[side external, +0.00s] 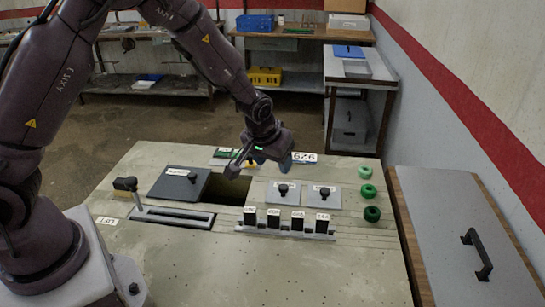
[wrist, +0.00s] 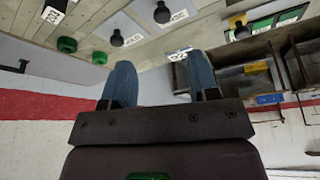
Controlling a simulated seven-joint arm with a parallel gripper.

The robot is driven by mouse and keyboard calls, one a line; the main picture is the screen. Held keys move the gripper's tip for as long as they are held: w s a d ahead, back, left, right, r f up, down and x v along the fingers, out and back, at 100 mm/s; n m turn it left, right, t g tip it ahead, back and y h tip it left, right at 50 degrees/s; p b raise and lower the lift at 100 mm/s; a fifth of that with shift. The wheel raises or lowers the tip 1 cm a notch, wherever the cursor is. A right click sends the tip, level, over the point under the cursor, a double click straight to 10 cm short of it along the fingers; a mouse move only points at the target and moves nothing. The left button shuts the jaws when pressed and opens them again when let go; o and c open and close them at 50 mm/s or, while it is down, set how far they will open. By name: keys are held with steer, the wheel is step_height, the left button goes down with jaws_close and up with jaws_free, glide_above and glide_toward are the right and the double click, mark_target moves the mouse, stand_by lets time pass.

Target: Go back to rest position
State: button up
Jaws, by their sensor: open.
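My gripper (side external: 272,160) is in the air above the back part of the pale work table (side external: 330,270), near the 929 label (side external: 305,157). In the wrist view my gripper (wrist: 162,80) shows two blue fingers spread apart with nothing between them. The rack rail (side external: 285,233) is at the table's front middle. Several black modules (side external: 273,220) with white labels stand upright in a row on it. My gripper is behind the rail and apart from it.
Two grey plates with black knobs (side external: 283,190) (side external: 322,192) lie behind the rail. Green rings (side external: 367,190) are on the right. A lever (side external: 130,190) stands further left. A side bench (side external: 460,240) is at right.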

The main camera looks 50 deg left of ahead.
steer(key=shift+s+d+r, duration=0.1)
steer(key=shift+s+r, duration=0.1)
steer(key=shift+r, duration=0.2)
steer(key=s+d+r+m+t+h, duration=0.1)
steer(key=s+r+m, duration=0.3)
steer(key=s+r, duration=1.6)
steer(key=s+d, duration=0.1)
steer(key=s, duration=0.4)
steer(key=shift+r+t+h, duration=0.3)
steer(key=shift+r, duration=0.1)
